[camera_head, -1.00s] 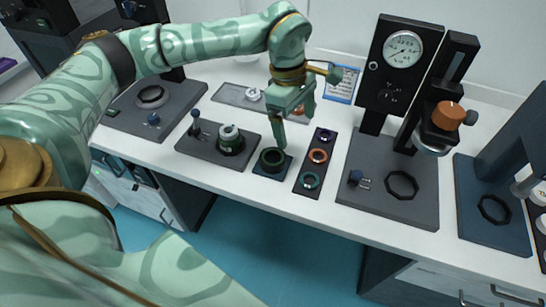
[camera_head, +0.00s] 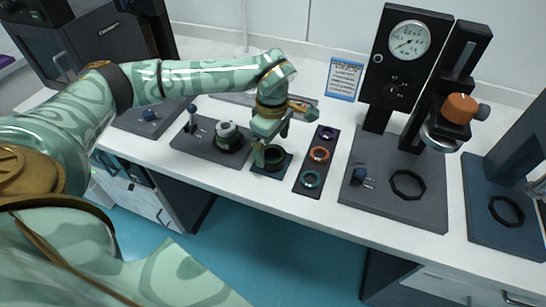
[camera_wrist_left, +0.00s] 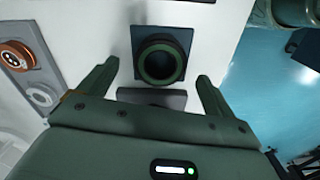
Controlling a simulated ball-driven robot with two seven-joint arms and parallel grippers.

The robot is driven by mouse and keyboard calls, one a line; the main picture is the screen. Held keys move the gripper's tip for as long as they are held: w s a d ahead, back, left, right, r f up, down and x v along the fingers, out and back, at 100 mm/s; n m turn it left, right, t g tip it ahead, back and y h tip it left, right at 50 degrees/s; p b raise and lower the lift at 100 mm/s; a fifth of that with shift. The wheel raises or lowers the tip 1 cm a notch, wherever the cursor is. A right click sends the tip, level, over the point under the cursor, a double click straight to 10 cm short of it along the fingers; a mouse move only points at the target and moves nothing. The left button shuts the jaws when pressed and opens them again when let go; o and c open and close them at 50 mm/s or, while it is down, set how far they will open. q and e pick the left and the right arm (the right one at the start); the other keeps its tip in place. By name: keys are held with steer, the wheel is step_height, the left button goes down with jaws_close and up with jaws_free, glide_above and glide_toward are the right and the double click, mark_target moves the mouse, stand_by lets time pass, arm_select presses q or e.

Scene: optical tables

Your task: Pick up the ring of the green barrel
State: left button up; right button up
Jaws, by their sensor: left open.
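A dark ring with a green inner rim (camera_head: 275,162) sits on a small dark square base (camera_head: 284,170) near the front of the white table. The ring also shows in the left wrist view (camera_wrist_left: 161,60), round and upright on its base. My left gripper (camera_head: 270,146) is open above it, one finger partly covering it in the head view. In the left wrist view my two fingers (camera_wrist_left: 157,72) stand apart on either side of the ring, with nothing between them held. My right gripper does not show.
A dark strip (camera_head: 304,186) with a purple, an orange and a teal ring lies just right of the ring's base. A gauge stand (camera_head: 407,40) rises further right on its plate. The table's front edge is close below.

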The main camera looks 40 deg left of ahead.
mark_target(272, 158)
arm_select(q)
step_height(272, 158, down, 3)
steer(key=shift+r, duration=0.1)
steer(key=c, duration=1.1)
steer(key=shift+o, duration=0.2)
steer(key=shift+r, duration=0.15)
